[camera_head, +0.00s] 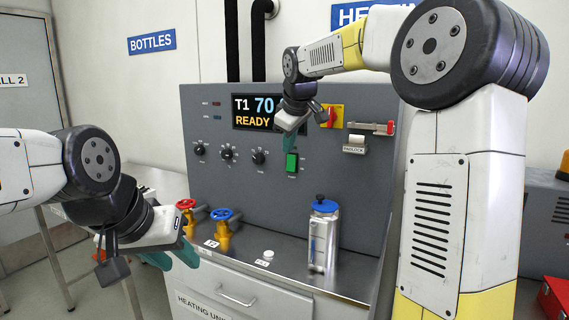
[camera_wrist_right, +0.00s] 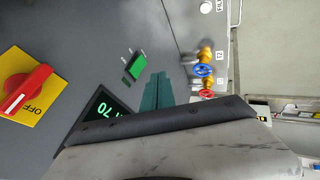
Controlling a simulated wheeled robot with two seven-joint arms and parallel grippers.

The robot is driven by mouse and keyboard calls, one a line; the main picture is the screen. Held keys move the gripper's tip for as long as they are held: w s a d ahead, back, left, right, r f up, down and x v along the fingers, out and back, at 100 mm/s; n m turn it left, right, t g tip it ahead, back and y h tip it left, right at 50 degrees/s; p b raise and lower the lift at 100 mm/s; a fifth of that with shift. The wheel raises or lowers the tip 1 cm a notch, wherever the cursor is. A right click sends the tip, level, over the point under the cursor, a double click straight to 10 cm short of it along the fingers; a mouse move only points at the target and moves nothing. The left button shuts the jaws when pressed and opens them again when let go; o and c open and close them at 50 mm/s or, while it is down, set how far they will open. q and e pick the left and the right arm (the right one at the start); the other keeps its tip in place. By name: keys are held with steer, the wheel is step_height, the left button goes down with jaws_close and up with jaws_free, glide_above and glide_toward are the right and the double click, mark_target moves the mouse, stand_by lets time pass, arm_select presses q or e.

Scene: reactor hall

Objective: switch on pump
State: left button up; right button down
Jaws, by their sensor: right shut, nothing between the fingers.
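A grey control panel (camera_head: 230,180) carries a green button (camera_head: 292,162), which also shows in the right wrist view (camera_wrist_right: 136,66). A red rotary switch on a yellow plate (camera_head: 332,116) sits up and right of it. In the right wrist view the plate of this switch (camera_wrist_right: 27,88) reads OFF. No label reading pump is legible. My right gripper (camera_head: 291,143) is shut and empty in front of the panel, just above the green button; contact cannot be told. Its teal fingers (camera_wrist_right: 157,92) lie together. My left gripper (camera_head: 174,258) is open and empty, low at the left beside the bench.
A display (camera_head: 256,111) reads T1 70 READY. Three black knobs (camera_head: 228,152) sit left of the button. Red (camera_head: 186,205) and blue (camera_head: 221,215) valves and a metal canister (camera_head: 322,235) stand on the bench.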

mark_target(291, 163)
steer(key=w+d+f, duration=0.1)
steer(key=w+f, duration=0.7)
steer(key=w, duration=0.1)
steer(key=shift+d+f, duration=0.2)
steer(key=shift+f, duration=0.15)
steer(key=shift+w+d+f, duration=0.1)
steer(key=shift+w+f, duration=0.05)
steer(key=shift+w, duration=0.15)
